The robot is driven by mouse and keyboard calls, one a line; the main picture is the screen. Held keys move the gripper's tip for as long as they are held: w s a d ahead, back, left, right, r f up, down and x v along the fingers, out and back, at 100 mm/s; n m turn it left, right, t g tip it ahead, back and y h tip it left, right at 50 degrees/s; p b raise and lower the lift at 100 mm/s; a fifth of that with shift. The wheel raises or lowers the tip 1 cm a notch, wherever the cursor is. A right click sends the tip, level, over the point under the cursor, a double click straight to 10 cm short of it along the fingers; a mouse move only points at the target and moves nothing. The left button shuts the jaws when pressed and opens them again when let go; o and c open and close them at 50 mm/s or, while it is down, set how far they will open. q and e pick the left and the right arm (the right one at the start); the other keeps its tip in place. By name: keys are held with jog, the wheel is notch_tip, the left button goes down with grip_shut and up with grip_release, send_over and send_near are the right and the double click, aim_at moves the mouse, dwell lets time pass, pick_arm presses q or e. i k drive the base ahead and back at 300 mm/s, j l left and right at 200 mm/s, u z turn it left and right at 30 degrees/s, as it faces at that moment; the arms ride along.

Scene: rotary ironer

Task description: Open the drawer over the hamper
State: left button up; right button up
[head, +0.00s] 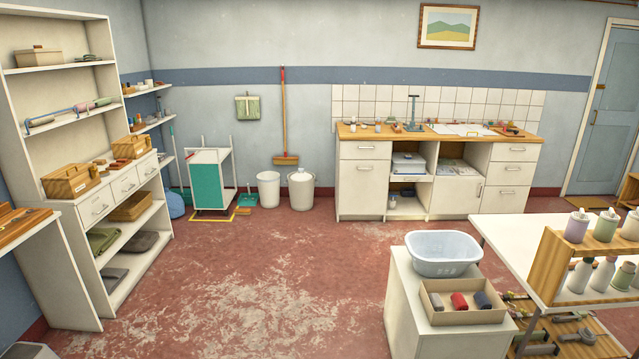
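No hamper can be made out for certain, so I cannot tell which drawer is over it. The back counter (440,137) has a shut drawer (365,150) at its left end, above a door-like front (361,188). Several shut drawer fronts (508,174) are stacked at its right end. The left shelf unit (50,180) has a row of three shut drawers (124,185), with a wooden box (133,206) on the shelf below them. Neither of my grippers is in view.
The red floor (260,270) is open in the middle. A low white cabinet (435,330) with a basin (443,255) and an open box (463,314) stands front right, beside a white table (505,235). A cart (210,180) and two white buckets (268,190) (301,190) stand at the back.

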aim_at(349, 149)
jog(key=i+z, duration=0.15)
jog(key=i, duration=1.4)
jog(key=i+j, duration=0.2)
jog(key=i, duration=0.35)
jog(key=i+j+z, duration=0.1)
jog(key=i+j, duration=0.15)
jog(key=i, duration=0.25)
jog(key=i+j, duration=0.25)
jog(key=i, duration=0.3)
jog(key=i+j+z, duration=0.1)
jog(key=i, duration=0.45)
jog(key=i+j, duration=0.1)
jog(key=i, duration=0.45)
jog(key=i+j+z, duration=0.15)
jog(key=i, duration=0.4)
jog(key=i+l, duration=0.15)
jog(key=i, duration=0.3)
jog(key=i+l+z, duration=0.1)
jog(key=i, duration=0.4)
jog(key=i+l, duration=0.15)
jog(key=l, duration=0.1)
